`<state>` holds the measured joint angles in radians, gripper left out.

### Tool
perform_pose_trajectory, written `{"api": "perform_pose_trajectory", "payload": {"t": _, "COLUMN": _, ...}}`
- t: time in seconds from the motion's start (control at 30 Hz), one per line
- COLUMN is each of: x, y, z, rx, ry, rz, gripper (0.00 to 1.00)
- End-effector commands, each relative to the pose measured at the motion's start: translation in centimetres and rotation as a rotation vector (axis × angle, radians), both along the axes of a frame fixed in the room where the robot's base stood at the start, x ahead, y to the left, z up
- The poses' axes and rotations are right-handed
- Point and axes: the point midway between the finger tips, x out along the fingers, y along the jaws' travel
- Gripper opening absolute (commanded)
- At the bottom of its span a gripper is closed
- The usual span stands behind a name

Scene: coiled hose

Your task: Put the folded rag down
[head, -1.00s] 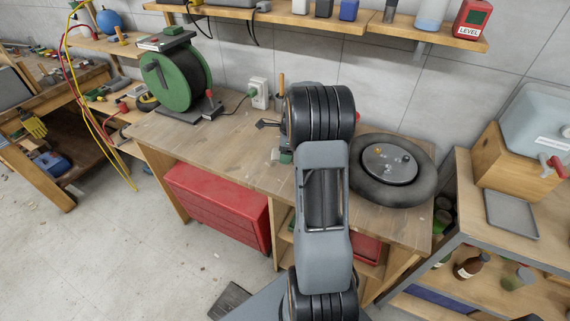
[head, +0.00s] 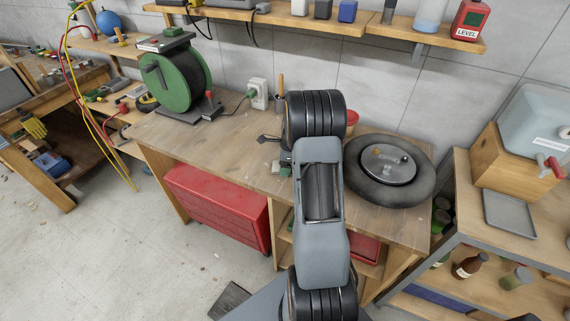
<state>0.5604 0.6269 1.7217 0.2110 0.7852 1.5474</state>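I cannot make out the folded rag in the head view. My arm crosses the middle of the picture and covers part of the workbench (head: 225,150). A small dark piece (head: 268,138) shows just left of my arm's upper joint, over the bench top. It may be part of my gripper, but I cannot tell. A small greenish-grey piece (head: 282,168) shows below it, partly behind my arm. My fingertips and anything between them are not clearly visible.
A green hose reel (head: 175,80) stands at the bench's left. A black ring with a metal disc (head: 388,165) lies on the right. A red cabinet (head: 218,205) is underneath. A grey tray (head: 510,214) lies on the right-hand shelf. The bench's left-middle top is clear.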

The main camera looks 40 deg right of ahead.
Motion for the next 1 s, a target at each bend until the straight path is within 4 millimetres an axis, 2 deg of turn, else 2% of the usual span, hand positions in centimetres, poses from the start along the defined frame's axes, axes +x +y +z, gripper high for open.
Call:
{"api": "perform_pose_trajectory", "payload": {"t": 0.03, "x": 0.0, "y": 0.0, "z": -0.1, "rx": 0.0, "ry": 0.0, "rz": 0.0, "gripper": 0.74}}
{"api": "perform_pose_trajectory", "payload": {"t": 0.27, "x": 0.0, "y": 0.0, "z": 0.0, "rx": 0.0, "ry": 0.0, "rz": 0.0, "gripper": 0.96}}
{"api": "perform_pose_trajectory", "payload": {"t": 0.6, "x": 0.0, "y": 0.0, "z": 0.6, "rx": -0.001, "ry": -0.001, "rz": 0.0, "gripper": 0.97}}
{"api": "perform_pose_trajectory", "payload": {"t": 0.77, "x": -0.2, "y": -0.4, "z": 2.9, "rx": -0.003, "ry": -0.005, "rz": 0.0, "gripper": 0.97}}
{"api": "perform_pose_trajectory", "payload": {"t": 1.0, "x": -0.6, "y": -0.9, "z": 7.5, "rx": -0.002, "ry": -0.004, "rz": 0.0, "gripper": 0.97}}
